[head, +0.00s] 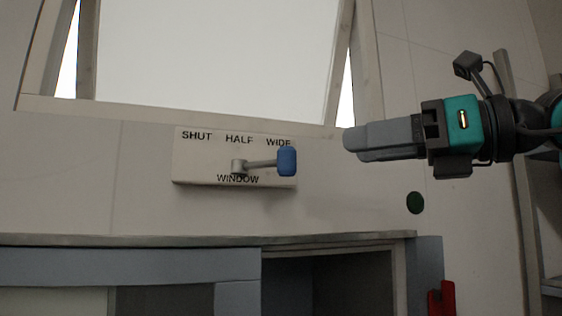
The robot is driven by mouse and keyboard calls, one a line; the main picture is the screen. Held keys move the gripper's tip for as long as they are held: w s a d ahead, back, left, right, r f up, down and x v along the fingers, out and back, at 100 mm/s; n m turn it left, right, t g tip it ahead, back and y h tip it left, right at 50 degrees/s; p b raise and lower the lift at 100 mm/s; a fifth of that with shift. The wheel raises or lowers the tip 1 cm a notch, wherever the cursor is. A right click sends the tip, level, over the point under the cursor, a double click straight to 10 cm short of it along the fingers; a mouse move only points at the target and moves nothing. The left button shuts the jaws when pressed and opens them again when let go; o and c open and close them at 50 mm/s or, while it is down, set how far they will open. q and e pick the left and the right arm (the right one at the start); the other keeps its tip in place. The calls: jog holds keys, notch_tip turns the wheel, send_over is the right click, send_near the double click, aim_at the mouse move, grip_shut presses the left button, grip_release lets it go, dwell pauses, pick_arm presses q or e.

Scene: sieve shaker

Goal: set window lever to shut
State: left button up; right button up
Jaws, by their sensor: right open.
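The window lever is a grey arm with a blue knob (287,161), on a pale plate (200,170) on the wall. The plate reads SHUT, HALF and WIDE from left to right, with WINDOW below. The lever points right from its pivot, with its knob just below WIDE. The window (215,50) above is tilted open, with bright gaps at both sides. My right gripper (350,141) comes in from the right, its fingers pointing left, to the right of the knob and apart from it. It is open and empty; the side-on view hides the gap between its fingers.
Below the plate is a grey counter edge (130,240) over a cabinet with a dark opening (330,285). A red object (441,299) is at the lower right. The wall left of the plate is clear.

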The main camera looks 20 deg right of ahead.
aim_at(287, 148)
jog(key=x, duration=0.4)
jog(key=p+x, duration=0.1)
jog(key=x, duration=0.3)
jog(key=p+x, duration=0.1)
jog(key=x, duration=0.3)
jog(key=shift+w+d+r, duration=0.15)
jog(key=shift+w+r, duration=0.15)
jog(key=shift+r, duration=0.05)
grip_shut()
